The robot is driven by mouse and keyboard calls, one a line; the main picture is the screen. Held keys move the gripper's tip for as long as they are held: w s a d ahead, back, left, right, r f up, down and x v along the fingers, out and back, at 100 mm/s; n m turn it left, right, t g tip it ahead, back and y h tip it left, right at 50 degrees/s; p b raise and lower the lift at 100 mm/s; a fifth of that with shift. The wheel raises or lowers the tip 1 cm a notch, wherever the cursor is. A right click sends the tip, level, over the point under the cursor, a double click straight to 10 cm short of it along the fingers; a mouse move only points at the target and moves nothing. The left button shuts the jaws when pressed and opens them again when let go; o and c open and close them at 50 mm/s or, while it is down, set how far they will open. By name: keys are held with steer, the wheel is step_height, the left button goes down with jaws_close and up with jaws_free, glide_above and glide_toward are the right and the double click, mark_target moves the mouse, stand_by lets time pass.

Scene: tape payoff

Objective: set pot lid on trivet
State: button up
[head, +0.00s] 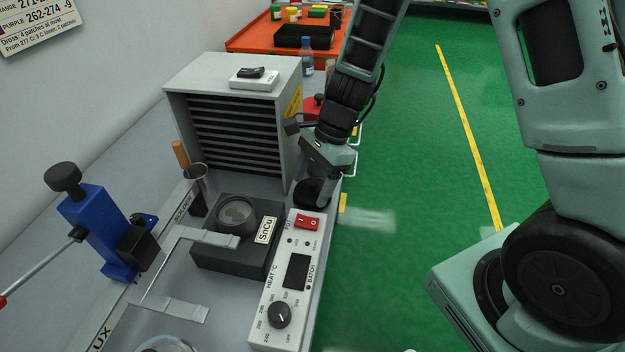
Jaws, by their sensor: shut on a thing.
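My gripper (315,178) points down at the right edge of the bench, between the slatted grey box and the control panel. It is shut on what looks like the pot lid (313,193), a dark round piece at its fingertips, low over the bench. The fingers are mostly hidden by my wrist. I cannot tell whether the lid touches anything below. I cannot make out the trivet; it may be hidden under the lid and gripper. The solder pot (237,216), labelled SnCu, stands uncovered in its dark block to the left, with grey metal inside.
The slatted box (235,115) stands close behind and left of my gripper. The control panel (288,285) with a red switch is in front. A red object (312,107) and a bottle (307,57) are behind. A blue clamp (100,228) stands at left. The green floor is open to the right.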

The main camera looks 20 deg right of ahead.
steer(key=shift+f, duration=0.3)
steer(key=o, duration=1.1)
steer(key=shift+c, duration=0.2)
steer(key=shift+o, duration=0.7)
steer(key=shift+w+r, duration=0.1)
steer(key=shift+r, duration=0.05)
steer(key=shift+r+p, duration=0.3)
steer(key=shift+r, duration=0.1)
steer(key=r+p, duration=0.6)
steer(key=shift+a+r, duration=0.2)
steer(key=shift+r, duration=0.05)
